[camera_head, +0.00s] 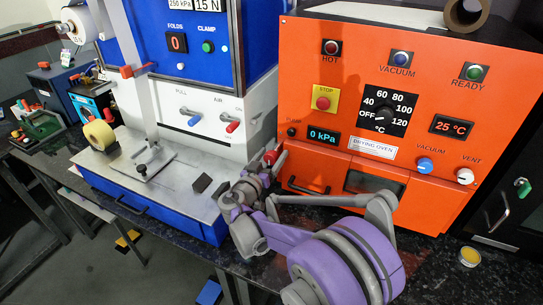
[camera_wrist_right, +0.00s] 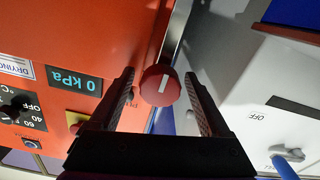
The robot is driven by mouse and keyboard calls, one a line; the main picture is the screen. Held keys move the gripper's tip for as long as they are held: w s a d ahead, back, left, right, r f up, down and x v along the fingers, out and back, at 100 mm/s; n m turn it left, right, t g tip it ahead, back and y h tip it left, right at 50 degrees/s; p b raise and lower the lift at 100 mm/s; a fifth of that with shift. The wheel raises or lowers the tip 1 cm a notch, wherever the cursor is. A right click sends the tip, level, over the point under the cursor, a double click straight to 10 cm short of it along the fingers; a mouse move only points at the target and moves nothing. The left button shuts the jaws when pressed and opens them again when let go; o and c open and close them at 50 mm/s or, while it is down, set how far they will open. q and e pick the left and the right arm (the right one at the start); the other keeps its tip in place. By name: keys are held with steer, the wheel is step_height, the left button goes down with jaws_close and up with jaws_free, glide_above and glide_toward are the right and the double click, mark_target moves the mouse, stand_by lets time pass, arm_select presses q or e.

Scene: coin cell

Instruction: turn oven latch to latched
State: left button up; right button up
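The drying oven (camera_head: 300,90) is a large orange box on the right in the head view. Its latch appears to be the red round knob (camera_head: 270,157) at the oven's left edge. In the wrist view the red knob (camera_wrist_right: 160,87) carries a white pointer line, slightly tilted. My right gripper (camera_wrist_right: 159,74) is open, with one black finger on each side of the knob and a visible gap to both. In the head view my right gripper (camera_head: 264,168) partly hides the knob. My left gripper is not in view.
A blue and white press (camera_head: 195,155) stands close on the left of the oven, with blue and red levers. My right arm crosses in front of the oven's lower door. A small yellow-topped tin (camera_head: 470,256) stands on the right.

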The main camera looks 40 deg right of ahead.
jaws_close()
steer(key=shift+n, duration=0.4)
steer(key=n, duration=0.3)
steer(key=shift+f+n, duration=0.1)
steer(key=shift+n, duration=0.3)
steer(key=n+b, duration=0.1)
steer(key=n, duration=0.3)
steer(key=shift+a+n, duration=0.1)
steer(key=shift+n, duration=0.2)
steer(key=n, duration=0.4)
steer(key=shift+f+b, duration=0.1)
steer(key=shift+b, duration=0.3)
steer(key=shift+n+b, duration=0.3)
steer(key=shift+n, duration=2.2)
